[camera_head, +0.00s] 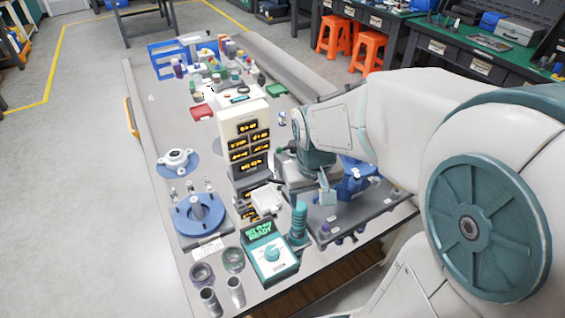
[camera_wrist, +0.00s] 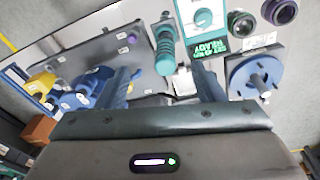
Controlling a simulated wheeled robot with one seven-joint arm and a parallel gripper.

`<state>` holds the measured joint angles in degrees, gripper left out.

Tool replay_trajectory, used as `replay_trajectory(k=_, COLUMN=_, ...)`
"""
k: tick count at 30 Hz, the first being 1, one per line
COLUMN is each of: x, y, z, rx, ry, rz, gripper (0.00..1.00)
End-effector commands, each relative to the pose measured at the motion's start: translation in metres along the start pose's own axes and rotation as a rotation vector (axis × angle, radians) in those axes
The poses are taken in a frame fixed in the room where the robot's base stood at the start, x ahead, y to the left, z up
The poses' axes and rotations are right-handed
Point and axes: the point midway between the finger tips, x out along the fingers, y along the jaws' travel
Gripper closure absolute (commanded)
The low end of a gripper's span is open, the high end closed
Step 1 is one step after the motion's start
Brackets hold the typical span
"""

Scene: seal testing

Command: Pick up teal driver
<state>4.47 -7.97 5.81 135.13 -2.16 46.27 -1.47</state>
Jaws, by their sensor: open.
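The teal driver (camera_head: 299,221) has a ridged teal handle. It sits at the front of the bench, just right of the teal control box, with its handle pointing up. In the wrist view the driver (camera_wrist: 165,50) lies ahead of and between the two finger directions. My gripper (camera_wrist: 162,78) is open, with its blue-grey fingers apart and nothing seen between them. In the head view my gripper (camera_head: 325,192) hangs above the bench, behind and slightly right of the driver. The arm hides part of the gripper there.
A teal box with a green display (camera_head: 270,255) stands left of the driver. A grey tray (camera_head: 375,213) with a blue device is at right. A tall beige instrument (camera_head: 246,140), blue flanged fixture (camera_head: 200,213) and small rings and cylinders (camera_head: 208,298) crowd the bench.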

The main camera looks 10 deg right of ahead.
Motion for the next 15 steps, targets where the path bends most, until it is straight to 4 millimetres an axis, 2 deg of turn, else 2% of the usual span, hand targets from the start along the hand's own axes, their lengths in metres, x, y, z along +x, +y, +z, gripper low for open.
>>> replay_trajectory(k=3, x=0.006, y=-0.001, z=-0.024, rx=-0.038, ry=-0.053, rz=-0.011, gripper=0.38)
replay_trajectory(k=6, x=0.016, y=-0.001, z=-0.037, rx=-0.061, ry=-0.080, rz=-0.021, gripper=0.38)
replay_trajectory(k=10, x=0.026, y=-0.001, z=-0.048, rx=-0.079, ry=-0.101, rz=-0.032, gripper=0.38)
replay_trajectory(k=15, x=0.039, y=-0.001, z=-0.052, rx=-0.086, ry=-0.112, rz=-0.039, gripper=0.38)
